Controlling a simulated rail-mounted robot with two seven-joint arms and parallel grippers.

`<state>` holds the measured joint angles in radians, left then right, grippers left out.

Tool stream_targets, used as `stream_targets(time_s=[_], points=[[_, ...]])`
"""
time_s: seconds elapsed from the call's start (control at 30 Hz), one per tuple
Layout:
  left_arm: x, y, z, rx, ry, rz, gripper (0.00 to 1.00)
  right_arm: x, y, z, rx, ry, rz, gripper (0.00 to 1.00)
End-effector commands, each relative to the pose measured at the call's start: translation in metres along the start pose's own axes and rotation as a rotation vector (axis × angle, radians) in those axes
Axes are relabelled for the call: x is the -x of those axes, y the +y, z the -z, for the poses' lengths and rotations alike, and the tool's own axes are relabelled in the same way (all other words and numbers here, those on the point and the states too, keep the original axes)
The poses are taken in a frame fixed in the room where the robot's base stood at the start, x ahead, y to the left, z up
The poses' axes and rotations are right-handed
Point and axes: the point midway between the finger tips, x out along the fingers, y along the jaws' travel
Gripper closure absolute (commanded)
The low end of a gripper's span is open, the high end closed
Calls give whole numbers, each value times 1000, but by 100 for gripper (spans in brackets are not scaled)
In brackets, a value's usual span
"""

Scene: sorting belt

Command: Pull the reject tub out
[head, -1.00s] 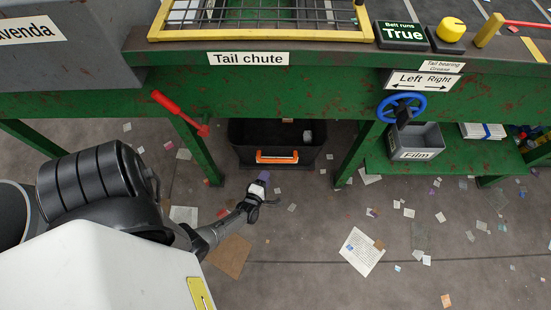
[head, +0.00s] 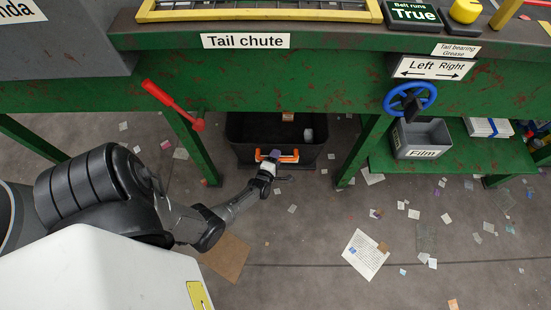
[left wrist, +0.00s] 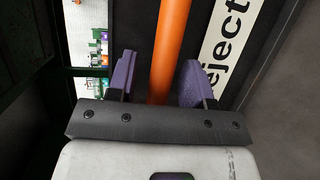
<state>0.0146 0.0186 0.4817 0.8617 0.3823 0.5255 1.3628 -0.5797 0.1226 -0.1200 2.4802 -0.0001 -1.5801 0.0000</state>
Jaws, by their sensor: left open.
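The reject tub (head: 240,130) is a black bin under the green bench, below the "Tail chute" sign, with a few scraps inside. Its orange handle (head: 290,155) is on the front face. My left gripper (head: 275,157) is at the handle in the head view, covering part of it. In the left wrist view, the purple fingers of my left gripper (left wrist: 155,82) are open, one on each side of the orange handle (left wrist: 171,45). A white label reading "eject" (left wrist: 226,45) shows on the tub's dark front. My right gripper is not in view.
Green bench legs stand left (head: 193,145) and right (head: 357,150) of the tub. A red lever (head: 172,104) sticks out at left. A blue handwheel (head: 410,98) and grey Film bin (head: 422,138) are at right. The floor in front has only flat scraps.

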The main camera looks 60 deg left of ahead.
Motion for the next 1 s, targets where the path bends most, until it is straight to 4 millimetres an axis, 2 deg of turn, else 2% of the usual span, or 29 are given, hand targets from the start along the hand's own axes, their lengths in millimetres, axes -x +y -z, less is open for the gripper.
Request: stream_targets(time_s=[0.13, 0.6, 0.9, 1.0], points=[[0, 0, 0, 0, 0, 0, 54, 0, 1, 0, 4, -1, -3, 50], [0, 0, 0, 0, 0, -1, 99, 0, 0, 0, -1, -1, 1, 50], [1, 0, 0, 0, 0, -1, 100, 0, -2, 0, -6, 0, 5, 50], [8, -1, -3, 0, -1, 1, 100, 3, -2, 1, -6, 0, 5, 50]])
